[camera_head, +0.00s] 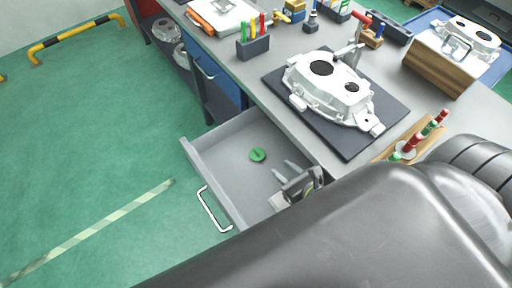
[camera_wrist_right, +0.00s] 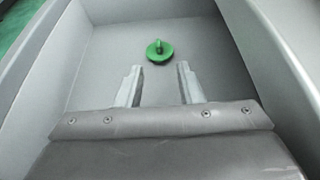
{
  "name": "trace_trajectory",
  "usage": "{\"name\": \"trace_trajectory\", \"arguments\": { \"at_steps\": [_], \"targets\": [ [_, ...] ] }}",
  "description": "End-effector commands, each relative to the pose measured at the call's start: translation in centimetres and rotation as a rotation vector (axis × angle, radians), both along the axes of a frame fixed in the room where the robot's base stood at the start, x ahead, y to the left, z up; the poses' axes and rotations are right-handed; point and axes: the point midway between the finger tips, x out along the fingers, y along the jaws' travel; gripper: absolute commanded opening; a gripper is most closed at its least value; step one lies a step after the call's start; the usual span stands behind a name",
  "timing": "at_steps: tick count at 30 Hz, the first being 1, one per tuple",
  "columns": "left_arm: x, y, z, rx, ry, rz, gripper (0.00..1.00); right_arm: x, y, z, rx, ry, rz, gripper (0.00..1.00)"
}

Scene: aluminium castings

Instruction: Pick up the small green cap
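The small green cap (camera_head: 257,154) lies on the floor of the open grey drawer (camera_head: 213,158). It is a round disc with a raised grip on top. In the right wrist view the cap (camera_wrist_right: 160,51) lies just beyond the fingertips, roughly centred between them. My right gripper (camera_head: 284,170) is over the drawer, to the right of the cap in the head view. Its two fingers are apart with nothing between them, as the right wrist view (camera_wrist_right: 158,68) also shows. My left gripper is not in view.
The drawer walls surround the cap and gripper; a white handle (camera_head: 214,210) is on its front. The workbench (camera_head: 285,55) above holds a white casting (camera_head: 330,88) on a dark mat (camera_head: 346,148). A wooden rack (camera_head: 428,146) with red and green pieces stands near my arm.

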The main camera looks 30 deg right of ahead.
Motion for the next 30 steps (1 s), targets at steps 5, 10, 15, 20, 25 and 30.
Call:
{"name": "trace_trajectory", "arguments": {
  "at_steps": [5,10,15,20,25,30],
  "targets": [
    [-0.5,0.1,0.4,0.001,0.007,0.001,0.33,2.5,0.3,-0.7,0.011,-0.005,-0.005,0.34],
    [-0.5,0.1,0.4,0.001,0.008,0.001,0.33,5.6,0.8,-2.1,0.008,-0.003,-0.003,0.34],
    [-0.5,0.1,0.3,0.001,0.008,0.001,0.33,8.5,1.2,-3.4,0.007,-0.003,-0.003,0.34],
    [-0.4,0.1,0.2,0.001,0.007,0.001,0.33,10.4,1.5,-4.3,0.006,-0.001,-0.002,0.34],
    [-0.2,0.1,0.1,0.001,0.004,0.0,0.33,11.2,1.6,-4.7,0.006,-0.001,-0.004,0.34],
    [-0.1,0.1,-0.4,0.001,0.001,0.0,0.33,13.3,2.2,-5.8,0.007,-0.002,-0.003,0.34]
  ]
}}
